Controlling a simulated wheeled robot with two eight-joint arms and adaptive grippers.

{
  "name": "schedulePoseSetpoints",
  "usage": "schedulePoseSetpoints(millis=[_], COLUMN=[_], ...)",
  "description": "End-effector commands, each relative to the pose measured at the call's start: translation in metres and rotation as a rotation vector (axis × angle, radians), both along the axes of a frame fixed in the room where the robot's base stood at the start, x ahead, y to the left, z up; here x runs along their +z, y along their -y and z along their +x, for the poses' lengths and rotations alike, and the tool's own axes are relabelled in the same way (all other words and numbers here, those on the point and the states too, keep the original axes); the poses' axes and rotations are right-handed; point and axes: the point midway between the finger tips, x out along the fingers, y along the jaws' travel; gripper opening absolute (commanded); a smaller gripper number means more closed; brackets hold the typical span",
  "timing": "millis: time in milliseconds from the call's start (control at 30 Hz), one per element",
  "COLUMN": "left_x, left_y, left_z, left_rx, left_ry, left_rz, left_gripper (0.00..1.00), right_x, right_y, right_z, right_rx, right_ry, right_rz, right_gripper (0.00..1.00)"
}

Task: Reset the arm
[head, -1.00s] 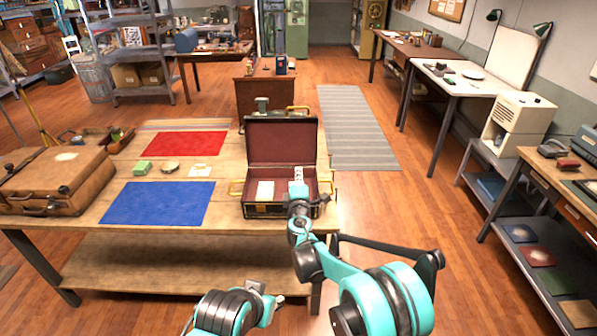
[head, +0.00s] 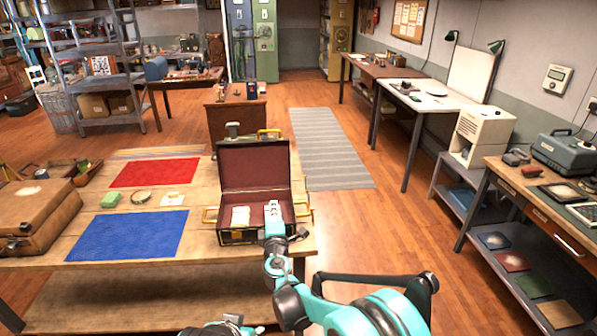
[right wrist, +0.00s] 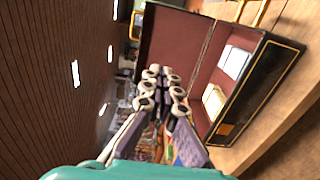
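My right gripper (head: 274,212) is at the front right of an open dark case (head: 252,165) with a maroon lining. In the right wrist view its fingers (right wrist: 160,72) lie close together with nothing visible between them, and the open case (right wrist: 195,42) is just beyond. Pale packets (head: 240,216) lie inside the case; the fingers overlap its right part in the head view. My left gripper (head: 238,320) shows only in part at the bottom edge, and its fingers are too small and cut off to read.
Desks line the right wall. A striped rug (head: 328,150) and open floor lie between.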

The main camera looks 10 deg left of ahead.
Motion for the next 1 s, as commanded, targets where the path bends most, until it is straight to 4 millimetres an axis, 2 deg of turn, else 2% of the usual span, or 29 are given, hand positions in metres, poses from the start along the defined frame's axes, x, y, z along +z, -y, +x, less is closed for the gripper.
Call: schedulePoseSetpoints(millis=[67, 167, 267, 333, 400, 467, 500, 600, 700, 833, 900, 1000], left_x=[0.000, 0.000, 0.000, 0.000, 0.000, 0.000, 0.000, 0.000, 0.000, 0.000, 0.000, 0.000], left_y=[0.000, 0.000, 0.000, 0.000, 0.000, 0.000, 0.000, 0.000, 0.000, 0.000, 0.000, 0.000], left_z=[0.000, 0.000, 0.000, 0.000, 0.000, 0.000, 0.000, 0.000, 0.000, 0.000, 0.000, 0.000], left_rx=[0.000, 0.000, 0.000, 0.000, 0.000, 0.000, 0.000, 0.000, 0.000, 0.000, 0.000, 0.000], left_ry=[0.000, 0.000, 0.000, 0.000, 0.000, 0.000, 0.000, 0.000, 0.000, 0.000, 0.000, 0.000], left_rz=[0.000, 0.000, 0.000, 0.000, 0.000, 0.000, 0.000, 0.000, 0.000, 0.000, 0.000, 0.000], left_gripper=[0.30, 0.30, 0.30, 0.30, 0.30, 0.30, 0.30, 0.30, 0.30, 0.30, 0.30, 0.30], right_x=[0.006, 0.022, 0.044, 0.056, 0.063, 0.065, 0.065, 0.060, 0.047, 0.022, 0.007, -0.014], right_y=[0.011, 0.048, 0.110, 0.158, 0.204, 0.241, 0.263, 0.313, 0.352, 0.384, 0.392, 0.395], right_z=[0.001, 0.002, -0.004, -0.016, -0.033, -0.052, -0.067, -0.110, -0.160, -0.230, -0.267, -0.311], right_rx=[-0.019, -0.081, -0.186, -0.272, -0.356, -0.427, -0.472, -0.582, -0.683, -0.800, -0.850, -0.905], right_ry=[-0.012, -0.056, -0.130, -0.194, -0.259, -0.314, -0.352, -0.446, -0.543, -0.672, -0.739, -0.826], right_rz=[0.017, 0.080, 0.188, 0.279, 0.372, 0.452, 0.506, 0.640, 0.777, 0.958, 1.053, 1.173], right_gripper=[0.00, 0.00, 0.00, 0.00, 0.00, 0.00, 0.00, 0.00, 0.00, 0.00, 0.00, 0.00])
